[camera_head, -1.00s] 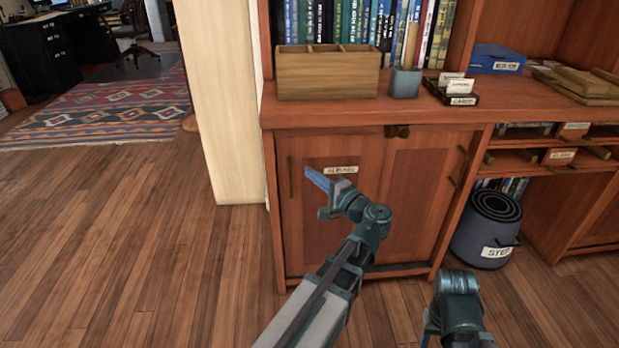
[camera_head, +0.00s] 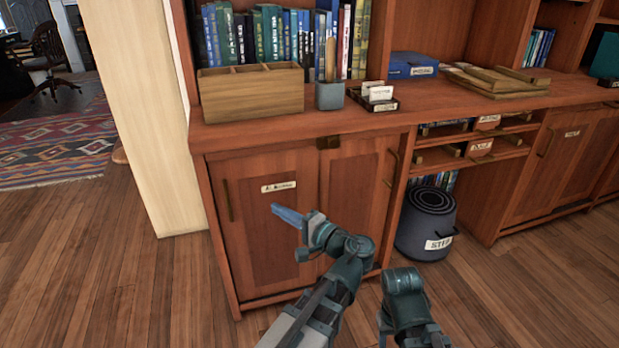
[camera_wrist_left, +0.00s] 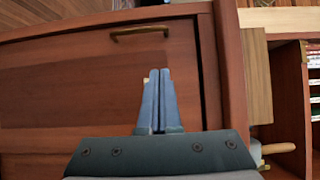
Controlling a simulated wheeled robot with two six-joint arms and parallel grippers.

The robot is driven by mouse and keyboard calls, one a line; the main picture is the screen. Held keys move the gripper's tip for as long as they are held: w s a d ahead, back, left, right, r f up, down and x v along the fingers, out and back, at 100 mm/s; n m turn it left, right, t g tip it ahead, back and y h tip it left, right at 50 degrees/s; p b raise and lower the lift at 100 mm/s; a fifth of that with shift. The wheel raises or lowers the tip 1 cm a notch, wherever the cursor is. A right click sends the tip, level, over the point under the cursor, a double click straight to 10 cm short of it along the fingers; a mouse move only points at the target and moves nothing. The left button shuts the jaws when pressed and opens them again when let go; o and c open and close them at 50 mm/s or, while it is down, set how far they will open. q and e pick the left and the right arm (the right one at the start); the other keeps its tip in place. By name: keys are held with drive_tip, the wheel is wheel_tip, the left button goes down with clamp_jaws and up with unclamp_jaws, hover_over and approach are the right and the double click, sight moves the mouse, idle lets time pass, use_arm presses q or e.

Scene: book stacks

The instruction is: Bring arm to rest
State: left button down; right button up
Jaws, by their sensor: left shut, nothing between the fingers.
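My left gripper (camera_head: 288,217) is in front of the wooden cabinet's lower doors in the head view, its blue fingers pointing left. The left wrist view shows its two fingers (camera_wrist_left: 158,100) together with nothing between them, in front of a cabinet door (camera_wrist_left: 90,90) with a metal handle (camera_wrist_left: 139,32). My right arm shows only in part at the bottom of the head view, and its gripper cannot be made out.
A wooden box (camera_head: 250,93), a grey pen cup (camera_head: 330,95), a card holder (camera_head: 374,98) and a blue box (camera_head: 412,66) stand on the counter. A dark step stool (camera_head: 427,222) is on the floor under the shelves. Open wooden floor (camera_head: 80,270) lies to the left.

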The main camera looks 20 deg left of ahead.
use_arm(q)
drive_tip(key=s+d+f+g+h+p, duration=0.4)
drive_tip(key=s+d+f+h+p, duration=0.15)
drive_tip(key=f+h, duration=0.35)
drive_tip(key=s+d+f+g+h+p, duration=0.35)
drive_tip(key=s+d+h, duration=0.4)
drive_tip(key=d, duration=0.65)
wheel_tip(320, 180, up, 37)
drive_tip(key=s+y+p, duration=0.1)
drive_tip(key=p, duration=3.6)
drive_tip(key=shift+r+n+p, duration=0.2)
drive_tip(key=shift+n+p, duration=0.1)
drive_tip(key=shift+p, duration=0.1)
drive_tip(key=shift+t, duration=0.25)
